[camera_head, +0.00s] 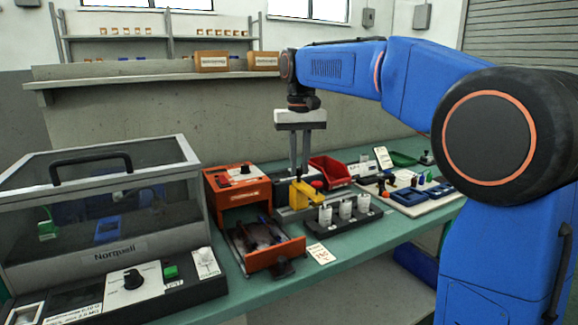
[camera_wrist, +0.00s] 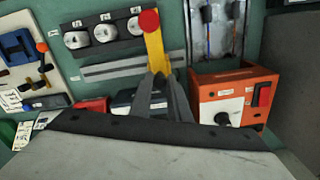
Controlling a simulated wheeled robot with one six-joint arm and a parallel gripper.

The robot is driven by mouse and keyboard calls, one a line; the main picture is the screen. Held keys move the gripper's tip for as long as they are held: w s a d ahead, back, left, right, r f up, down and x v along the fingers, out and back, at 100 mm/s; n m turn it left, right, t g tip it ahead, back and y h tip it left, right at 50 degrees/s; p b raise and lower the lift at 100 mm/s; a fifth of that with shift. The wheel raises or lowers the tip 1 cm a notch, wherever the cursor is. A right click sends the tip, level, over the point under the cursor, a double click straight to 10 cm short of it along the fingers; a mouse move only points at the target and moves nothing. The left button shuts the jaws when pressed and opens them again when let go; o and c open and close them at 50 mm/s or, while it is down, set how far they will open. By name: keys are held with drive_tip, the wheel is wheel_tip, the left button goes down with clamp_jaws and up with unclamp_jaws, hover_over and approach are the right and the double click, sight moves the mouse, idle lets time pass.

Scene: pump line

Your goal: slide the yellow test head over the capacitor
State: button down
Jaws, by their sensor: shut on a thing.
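The yellow test head (camera_head: 306,194) is a bracket-like piece with a red knob (camera_head: 317,185) at its front end. It stands just behind a black rack (camera_head: 318,230) that holds three white capacitors (camera_head: 345,209) upright in a row. My gripper (camera_head: 299,174) points down and is shut on the test head at its rear. In the wrist view the fingers (camera_wrist: 162,88) meet the near end of the test head (camera_wrist: 154,48). Capacitor undersides are hidden.
An orange box with an open drawer (camera_head: 290,251) stands left of the rack. A red bin (camera_head: 332,171) sits behind it. A white board with blue trays (camera_head: 409,196) is to the right. A clear-lidded Norquell case (camera_head: 110,262) fills the left. Grey rails (camera_wrist: 108,71) run beside the rack.

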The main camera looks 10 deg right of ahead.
drive_tip(key=d, duration=0.1)
drive_tip(key=w+d, duration=0.1)
drive_tip(key=d, duration=0.1)
drive_tip(key=c, duration=1.7)
unclamp_jaws()
drive_tip(key=shift+o, duration=0.2)
drive_tip(key=shift+r, duration=0.15)
wheel_tip(320, 180, up, 17)
